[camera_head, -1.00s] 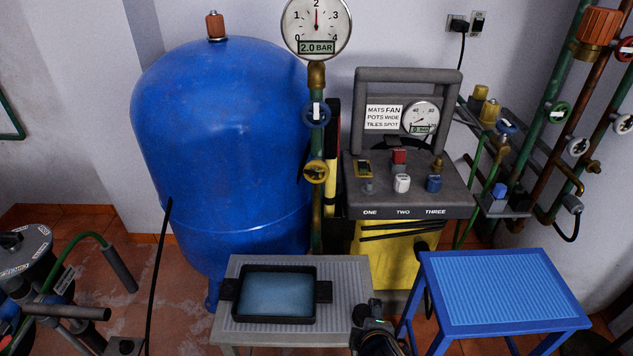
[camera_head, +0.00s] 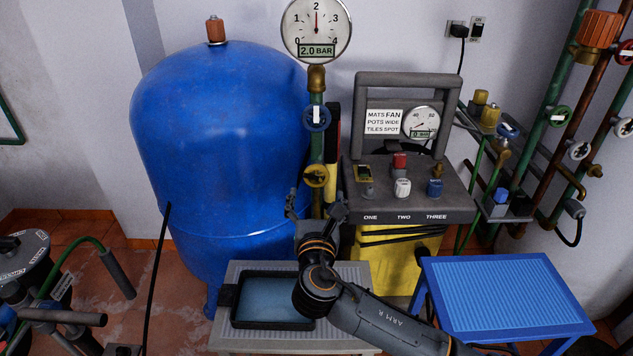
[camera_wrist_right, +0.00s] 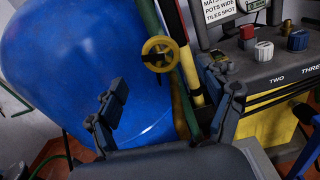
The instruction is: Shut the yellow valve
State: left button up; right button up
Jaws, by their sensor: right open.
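The yellow valve (camera_head: 316,176) is a small round handwheel on the vertical green pipe beside the blue tank. It also shows in the right wrist view (camera_wrist_right: 160,54), upper middle, with nothing touching it. My right gripper (camera_head: 317,205) is open and empty just below the yellow valve in the head view. In the right wrist view its two fingers (camera_wrist_right: 168,100) stand apart, with the valve beyond and above the gap. A blue valve wheel (camera_head: 316,118) sits higher on the same pipe, under a round gauge (camera_head: 316,30) reading 2.0 BAR. My left gripper is not in view.
The large blue tank (camera_head: 220,140) stands close left of the pipe. A grey and yellow machine (camera_head: 410,190) with knobs stands close right. A grey table (camera_head: 345,270) with a black tray (camera_head: 240,322) is below my right arm. A blue table (camera_head: 505,290) stands at right.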

aim_at(316, 177)
jog(key=w+b, duration=0.1)
jog(key=w, duration=0.5)
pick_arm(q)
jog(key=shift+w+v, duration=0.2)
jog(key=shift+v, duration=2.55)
pick_arm(e)
jog(key=shift+w, duration=0.65)
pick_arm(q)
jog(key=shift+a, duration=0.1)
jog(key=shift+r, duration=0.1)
pick_arm(e)
jog(key=c, duration=1.1)
